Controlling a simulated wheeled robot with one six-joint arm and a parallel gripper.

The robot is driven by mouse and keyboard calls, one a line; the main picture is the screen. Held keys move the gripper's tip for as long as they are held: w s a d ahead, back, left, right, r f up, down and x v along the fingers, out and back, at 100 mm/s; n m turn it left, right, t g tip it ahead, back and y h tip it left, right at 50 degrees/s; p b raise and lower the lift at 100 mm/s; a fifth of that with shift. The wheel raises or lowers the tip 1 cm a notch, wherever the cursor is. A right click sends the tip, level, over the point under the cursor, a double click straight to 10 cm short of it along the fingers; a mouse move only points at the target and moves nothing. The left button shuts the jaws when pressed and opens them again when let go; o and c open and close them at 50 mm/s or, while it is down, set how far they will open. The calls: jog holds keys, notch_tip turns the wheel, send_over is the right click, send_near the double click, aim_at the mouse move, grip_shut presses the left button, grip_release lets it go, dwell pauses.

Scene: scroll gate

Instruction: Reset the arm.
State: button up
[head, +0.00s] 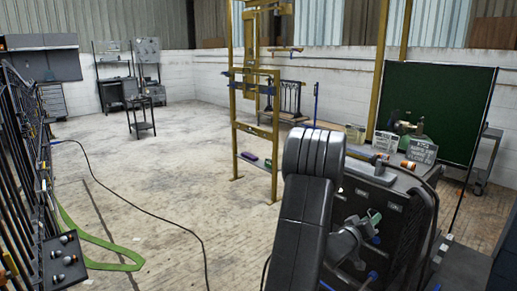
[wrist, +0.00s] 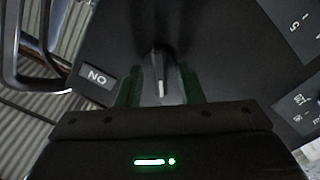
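My arm reaches over the front right of the head view, and my gripper (head: 369,222) is at the face of a dark console (head: 405,212) with small labels. In the wrist view, my gripper (wrist: 160,82) has two green fingers spread apart. A dark narrow knob or lever (wrist: 158,62) with a pale tip stands between them on the black panel (wrist: 215,50). A gap shows on both sides of it, so the fingers do not appear to grip it. An "ON" label (wrist: 97,77) is left of the fingers.
A yellow gate frame (head: 276,130) stands behind my arm. A green board (head: 435,105) is at the right. Black railings (head: 22,165) line the left edge, with a green strap (head: 110,262) and a cable on the floor. The middle floor (head: 170,160) is mostly clear.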

jog(key=shift+m+b, duration=0.4)
jog(key=shift+m, duration=4.2)
